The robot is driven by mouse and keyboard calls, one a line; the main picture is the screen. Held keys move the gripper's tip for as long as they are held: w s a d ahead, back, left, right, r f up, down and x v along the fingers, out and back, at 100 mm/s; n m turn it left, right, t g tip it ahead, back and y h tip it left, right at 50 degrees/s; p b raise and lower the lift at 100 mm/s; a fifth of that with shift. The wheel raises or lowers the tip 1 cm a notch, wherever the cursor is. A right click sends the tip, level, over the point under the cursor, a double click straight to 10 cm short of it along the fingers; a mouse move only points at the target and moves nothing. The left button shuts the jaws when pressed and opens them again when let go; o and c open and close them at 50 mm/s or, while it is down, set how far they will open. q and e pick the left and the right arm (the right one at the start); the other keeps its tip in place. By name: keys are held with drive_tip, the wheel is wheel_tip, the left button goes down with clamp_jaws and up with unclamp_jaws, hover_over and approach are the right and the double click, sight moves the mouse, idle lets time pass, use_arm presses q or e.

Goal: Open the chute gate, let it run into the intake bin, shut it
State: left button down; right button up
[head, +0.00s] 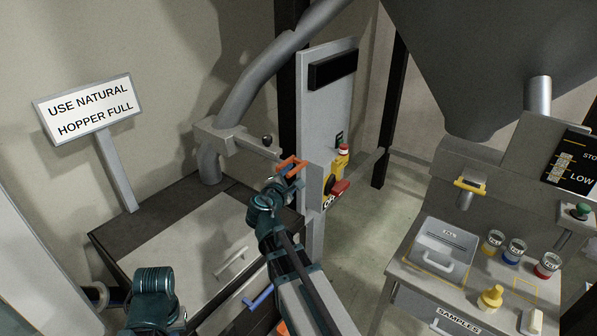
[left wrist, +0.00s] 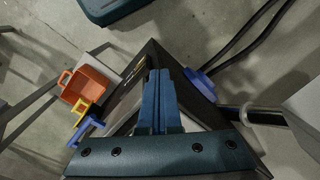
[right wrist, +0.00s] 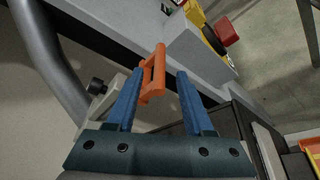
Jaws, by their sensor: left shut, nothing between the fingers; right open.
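The grey chute pipe (head: 245,90) comes down the wall to a gate box (head: 220,138) with a flat slide and a dark round knob (head: 267,139); the knob also shows in the right wrist view (right wrist: 97,86). Below stands the dark-rimmed intake bin (head: 112,232) with a pale lid carrying a white handle. My right gripper (head: 284,176) is open beside the slide. In the right wrist view an orange handle (right wrist: 153,74) appears between its parted fingers (right wrist: 160,73); contact cannot be told. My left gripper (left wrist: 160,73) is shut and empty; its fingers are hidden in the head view.
A grey control cabinet (head: 325,110) with a red-and-yellow switch stands right beside my right gripper. A sign (head: 90,108) reads USE NATURAL, HOPPER FULL. A samples bench (head: 400,270) with jars stands at right. An orange container (left wrist: 88,88) shows in the left wrist view.

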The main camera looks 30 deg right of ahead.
sight(298, 170)
drive_tip(key=b+x, duration=0.1)
drive_tip(key=x, duration=0.5)
drive_tip(key=shift+w+d+f, duration=0.1)
drive_tip(key=shift+w+d, duration=0.1)
drive_tip(key=shift+c, duration=0.2)
clamp_jaws()
drive_tip(key=shift+s, duration=0.1)
idle(1.0)
